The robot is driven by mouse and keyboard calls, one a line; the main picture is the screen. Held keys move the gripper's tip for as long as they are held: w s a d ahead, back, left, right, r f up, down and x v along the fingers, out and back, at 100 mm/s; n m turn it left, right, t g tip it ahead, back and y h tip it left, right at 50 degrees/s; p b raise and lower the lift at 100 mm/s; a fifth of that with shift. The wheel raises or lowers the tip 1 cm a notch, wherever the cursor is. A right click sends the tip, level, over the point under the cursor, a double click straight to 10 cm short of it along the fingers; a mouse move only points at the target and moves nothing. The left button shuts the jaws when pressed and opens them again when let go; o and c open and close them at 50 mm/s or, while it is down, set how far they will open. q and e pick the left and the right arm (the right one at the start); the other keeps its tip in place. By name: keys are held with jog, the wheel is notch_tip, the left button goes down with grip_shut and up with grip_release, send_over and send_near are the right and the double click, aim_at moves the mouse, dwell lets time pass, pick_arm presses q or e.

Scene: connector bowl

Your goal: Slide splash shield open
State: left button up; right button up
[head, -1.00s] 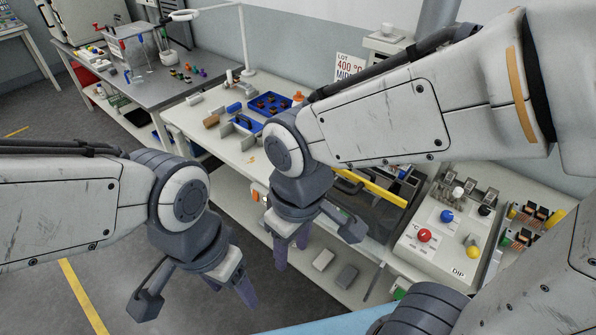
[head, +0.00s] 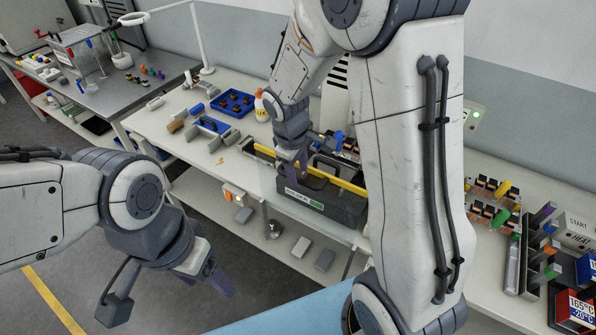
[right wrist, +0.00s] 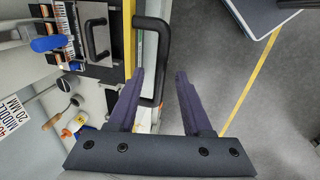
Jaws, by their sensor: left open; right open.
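The splash shield is a clear panel with a yellow bar (head: 340,183) along its top, in front of the dark bath on the white bench. The yellow bar also shows in the right wrist view (right wrist: 128,40). A black bar handle (right wrist: 164,55) stands on the front side of that bar. My right gripper (head: 291,165) is at the shield's front, left of the middle. In the right wrist view its open fingers (right wrist: 160,73) lie on either side of the handle's near end; contact is not clear. My left gripper (head: 217,281) is open and empty over the floor. My right arm hides the shield's right part.
A second black handle (right wrist: 97,40) is on the dark unit behind the yellow bar. A blue tray (head: 232,102), a white bottle (head: 261,108) and grey blocks stand left on the bench. A tube rack (head: 535,270) is at the right. Floor in front is clear.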

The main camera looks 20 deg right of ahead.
jog(key=shift+w+d+f, duration=0.1)
jog(key=shift+f, duration=0.7)
grip_shut()
dwell(0.9)
